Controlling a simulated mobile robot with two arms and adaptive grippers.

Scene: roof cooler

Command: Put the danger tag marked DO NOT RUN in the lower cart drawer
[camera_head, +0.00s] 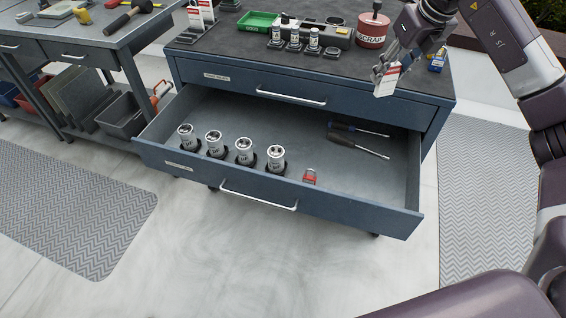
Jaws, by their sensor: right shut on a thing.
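A white tag with a red band (387,83) hangs from my right gripper (381,68), which is shut on it. The tag is in the air at the right of the cart top, above the cart's right side. Its lettering is too small to read. The lower cart drawer (300,185) is pulled open below and to the left of the tag. My left gripper is not in view.
The drawer holds several silver cylinders (244,151), a red padlock (310,176) and two screwdrivers (358,144). Its middle is clear. The upper drawer (300,92) is shut. The cart top holds a red scrap can (372,30), a green tray (257,22) and bottles.

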